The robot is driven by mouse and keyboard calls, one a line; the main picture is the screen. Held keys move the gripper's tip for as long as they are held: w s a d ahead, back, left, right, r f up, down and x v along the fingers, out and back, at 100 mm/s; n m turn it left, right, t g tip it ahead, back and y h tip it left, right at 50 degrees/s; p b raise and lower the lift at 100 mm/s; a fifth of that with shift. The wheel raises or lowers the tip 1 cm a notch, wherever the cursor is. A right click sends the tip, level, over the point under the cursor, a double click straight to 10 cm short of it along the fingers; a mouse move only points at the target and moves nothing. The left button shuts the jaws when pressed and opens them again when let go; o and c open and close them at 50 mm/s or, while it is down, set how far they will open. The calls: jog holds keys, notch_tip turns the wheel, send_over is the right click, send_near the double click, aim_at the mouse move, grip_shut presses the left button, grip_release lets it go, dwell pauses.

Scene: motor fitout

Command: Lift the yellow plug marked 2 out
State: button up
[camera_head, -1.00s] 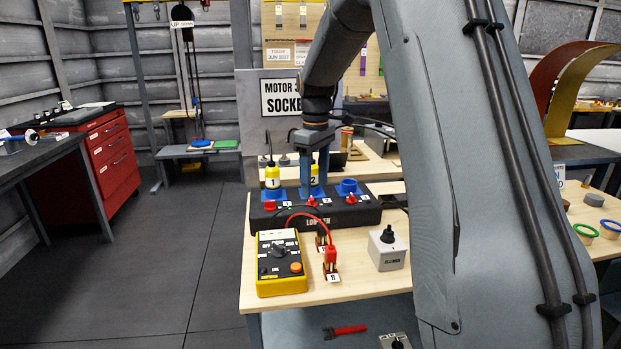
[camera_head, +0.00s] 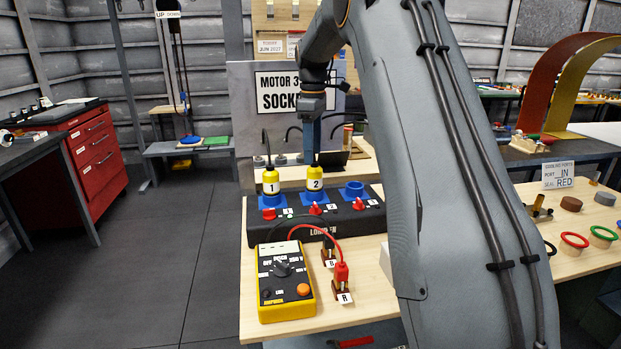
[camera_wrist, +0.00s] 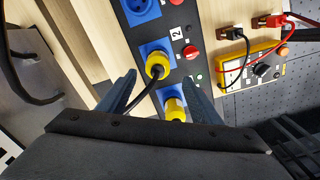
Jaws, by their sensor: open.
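The yellow plug marked 2 (camera_head: 315,179) stands upright in the middle blue socket (camera_head: 317,197) of the black socket box (camera_head: 290,232). My gripper (camera_head: 312,148) is above it, open and empty, its blue fingers pointing down. In the wrist view, my gripper (camera_wrist: 161,92) has one finger on either side of the picture's middle. Plug 2 (camera_wrist: 157,64) shows beyond the fingertips, with its black cord curving back between the fingers. Plug 1 (camera_wrist: 175,108) is lower in that view, partly hidden by my gripper.
Plug 1 (camera_head: 271,183) stands in the left socket; the right socket (camera_head: 354,189) is empty. Red knobs line the box's front. A yellow meter (camera_head: 285,282) with red and black leads lies in front. A sign board (camera_head: 285,100) stands behind.

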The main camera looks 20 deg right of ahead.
aim_at(314, 171)
jog(key=shift+w+f, duration=0.15)
jog(key=shift+f, duration=0.05)
jog(key=f+p, duration=0.1)
jog(key=f, duration=0.4)
jog(key=f+p, duration=0.1)
jog(key=f, duration=0.1)
jog(key=shift+d+f+p, duration=0.2)
jog(key=shift+d+p, duration=0.1)
jog(key=shift+p, duration=0.05)
jog(key=shift+c, duration=0.3)
jog(key=c, duration=1.2)
jog(key=shift+r, duration=0.1)
notch_tip(314, 171, up, 10)
jog(key=b, duration=0.2)
jog(key=shift+b, duration=0.3)
